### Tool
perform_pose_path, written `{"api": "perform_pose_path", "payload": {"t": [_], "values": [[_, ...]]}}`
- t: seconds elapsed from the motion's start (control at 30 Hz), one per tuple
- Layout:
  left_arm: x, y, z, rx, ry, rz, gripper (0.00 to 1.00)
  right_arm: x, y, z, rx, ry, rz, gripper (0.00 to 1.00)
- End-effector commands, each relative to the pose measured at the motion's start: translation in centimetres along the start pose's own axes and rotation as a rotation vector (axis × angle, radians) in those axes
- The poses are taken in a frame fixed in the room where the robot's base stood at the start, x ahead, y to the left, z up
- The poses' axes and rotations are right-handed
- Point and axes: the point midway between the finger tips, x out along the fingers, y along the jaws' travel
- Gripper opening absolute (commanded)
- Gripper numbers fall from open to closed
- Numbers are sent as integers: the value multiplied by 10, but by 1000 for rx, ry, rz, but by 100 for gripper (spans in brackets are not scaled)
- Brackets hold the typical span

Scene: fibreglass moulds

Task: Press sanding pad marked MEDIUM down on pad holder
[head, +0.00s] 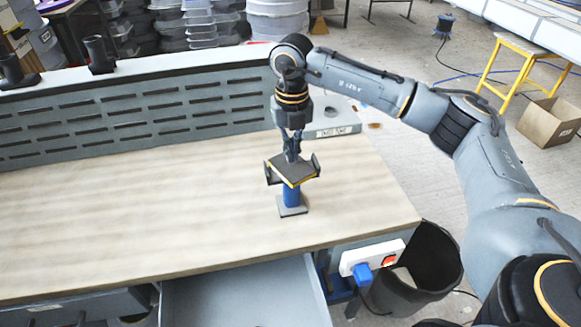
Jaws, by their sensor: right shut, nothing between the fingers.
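The sanding pad (296,171) is a dark square with a yellow edge. It lies on top of the pad holder, which has a blue stem (291,194), a grey foot (293,209) and dark upright side pieces. The holder stands upright on the workbench. No marking is legible on the pad. My right gripper (292,158) points straight down, shut and empty, with its fingertips at the pad's top face; they seem to touch it. My left gripper is not in view.
The wooden workbench top (130,215) is clear left of the holder. A slotted grey back panel (130,118) runs behind it. A grey box (335,122) sits behind my right gripper. An open drawer (245,300) and a white socket strip (371,257) are at the front.

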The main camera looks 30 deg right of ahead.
Motion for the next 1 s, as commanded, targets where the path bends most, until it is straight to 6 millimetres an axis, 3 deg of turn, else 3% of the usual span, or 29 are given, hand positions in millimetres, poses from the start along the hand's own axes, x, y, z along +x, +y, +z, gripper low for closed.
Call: {"api": "perform_pose_path", "payload": {"t": [1.0], "values": [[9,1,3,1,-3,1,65,12,0,0,0,0,0,0]]}}
